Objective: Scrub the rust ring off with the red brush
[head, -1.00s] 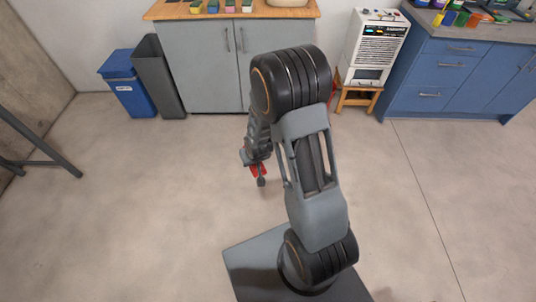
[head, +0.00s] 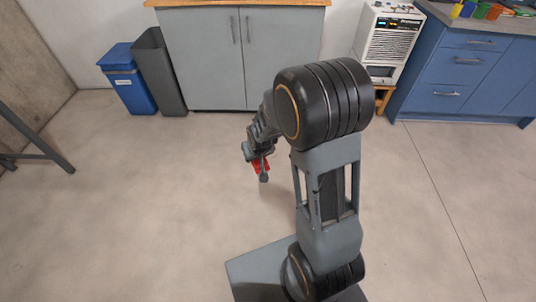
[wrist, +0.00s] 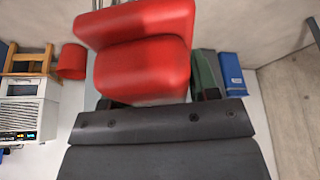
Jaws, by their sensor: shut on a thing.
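My gripper (head: 262,166) hangs above the bare floor left of my arm in the head view, small and partly hidden by my arm. It is shut on the red brush (head: 258,166). In the wrist view the red brush (wrist: 142,70) fills the top middle as a smooth red block, with my dark gripper body below it. Its bristles cannot be made out. No rust ring shows in either view.
A grey cabinet (head: 205,60) stands at the back, with a blue bin (head: 128,80) and grey bin (head: 158,70) to its left. A white heater (head: 385,45) and blue cabinets (head: 455,70) stand right. A red bucket (wrist: 72,62) shows near a stool. The middle floor is clear.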

